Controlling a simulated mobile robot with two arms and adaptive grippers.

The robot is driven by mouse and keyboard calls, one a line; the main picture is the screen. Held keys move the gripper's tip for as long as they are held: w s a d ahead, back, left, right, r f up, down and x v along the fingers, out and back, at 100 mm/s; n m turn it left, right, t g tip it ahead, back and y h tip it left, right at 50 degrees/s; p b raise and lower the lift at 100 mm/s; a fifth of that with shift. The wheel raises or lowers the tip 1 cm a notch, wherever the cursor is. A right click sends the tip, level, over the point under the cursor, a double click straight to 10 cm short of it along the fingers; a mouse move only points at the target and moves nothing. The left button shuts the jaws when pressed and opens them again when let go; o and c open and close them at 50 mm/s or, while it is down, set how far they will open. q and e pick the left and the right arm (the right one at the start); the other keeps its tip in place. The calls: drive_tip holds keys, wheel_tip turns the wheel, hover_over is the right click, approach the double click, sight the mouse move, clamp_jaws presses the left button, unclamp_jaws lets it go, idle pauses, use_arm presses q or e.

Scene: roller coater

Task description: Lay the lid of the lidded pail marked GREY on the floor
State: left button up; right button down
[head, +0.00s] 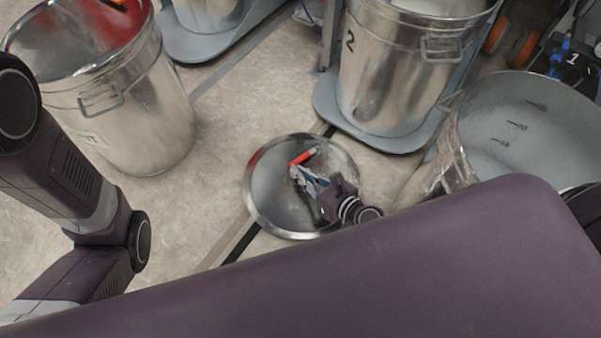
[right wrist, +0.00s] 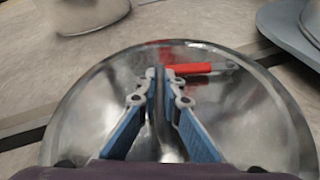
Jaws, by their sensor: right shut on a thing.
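A round shiny metal lid (head: 265,200) is low over or on the floor in the middle of the head view; I cannot tell whether it touches. It fills much of the right wrist view (right wrist: 90,110). My right gripper (head: 300,175) is over the lid, its blue fingers (right wrist: 157,95) shut on a thin grey bar that looks like the lid's handle. My left arm shows at the left, but its gripper is out of view. An open metal pail (head: 150,115) at the left has a pale label too small to read.
A red-handled piece (right wrist: 188,69) shows on the lid just past my fingers. A pail marked 2 (head: 385,85) stands on a grey base behind the lid. Another open pail (head: 465,165) stands at the right. Bare floor (head: 185,210) lies left of the lid.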

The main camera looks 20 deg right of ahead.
drive_tip(key=shift+f, duration=0.1)
drive_tip(key=c, duration=2)
unclamp_jaws()
drive_tip(key=shift+s, duration=0.1)
drive_tip(key=v, duration=1.2)
